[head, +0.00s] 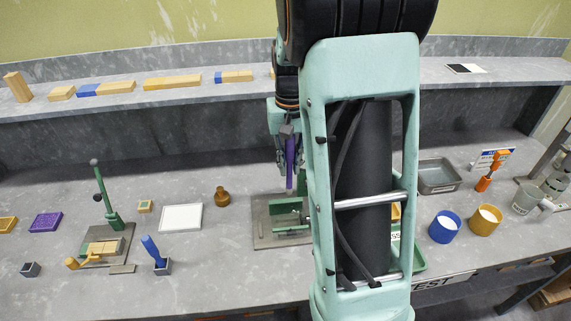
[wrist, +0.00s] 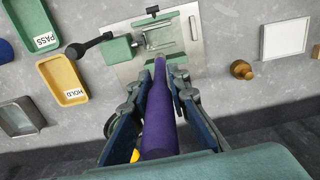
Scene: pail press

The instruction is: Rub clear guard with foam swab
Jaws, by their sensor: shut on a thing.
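My gripper (head: 291,182) is shut on a purple swab-like tool (wrist: 158,122), gripped along its body; it also shows in the head view (head: 290,162). A pale, see-through-looking piece (wrist: 160,38), perhaps the clear guard, sits on the plate just beyond the tip. I cannot tell whether the tip touches it. In the head view, the plate (head: 262,232) is below my gripper and partly hidden by my arm.
A green PASS tray (wrist: 35,28) and a yellow HOLD tray (wrist: 62,80) lie beside the plate. A white panel (head: 180,218) and a brown knob-shaped piece (head: 222,197) are to the left. A blue cup (head: 444,228) and a tan cup (head: 485,221) stand right. A green lever press (head: 108,205) stands far left.

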